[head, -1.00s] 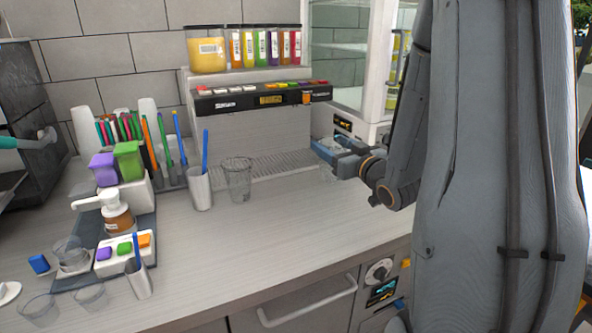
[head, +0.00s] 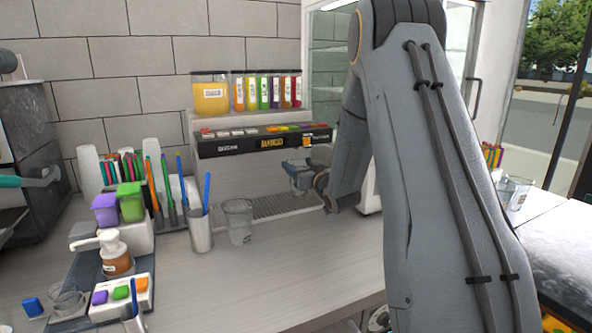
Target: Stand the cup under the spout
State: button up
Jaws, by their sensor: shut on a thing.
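The drink dispenser (head: 220,146) has a dark front panel with rows of coloured and white buttons. A small spout with an orange label (head: 307,139) sits near the panel's right end. My gripper (head: 298,168) is just below this spout, above the drip grate (head: 275,206). It is shut on a clear cup, which is mostly hidden by the fingers and hard to make out. I cannot tell whether the cup touches the grate. Another clear cup (head: 238,222) stands upright on the counter, left of my gripper.
A metal holder with blue pens (head: 200,231) stands left of the standing cup. Further left are purple (head: 105,209) and green (head: 130,202) tubs, a pump bottle (head: 115,258) and a button box (head: 122,298). Clear canisters top the dispenser. The front counter is free.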

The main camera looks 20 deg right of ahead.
aim_at(295, 162)
jog(key=w, duration=0.2)
jog(key=shift+w, duration=0.35)
jog(key=shift+w+f+p, duration=0.1)
jog(key=shift+w+p, duration=0.2)
jog(key=shift+p, duration=0.1)
jog(key=shift+f+p, duration=0.7)
jog(key=shift+f, duration=0.95)
jog(key=shift+f, duration=0.1)
jog(key=o, duration=1)
jog(key=shift+r, duration=0.2)
jog(key=s+b, duration=0.3)
jog(key=s, duration=0.9)
jog(key=shift+d, duration=0.15)
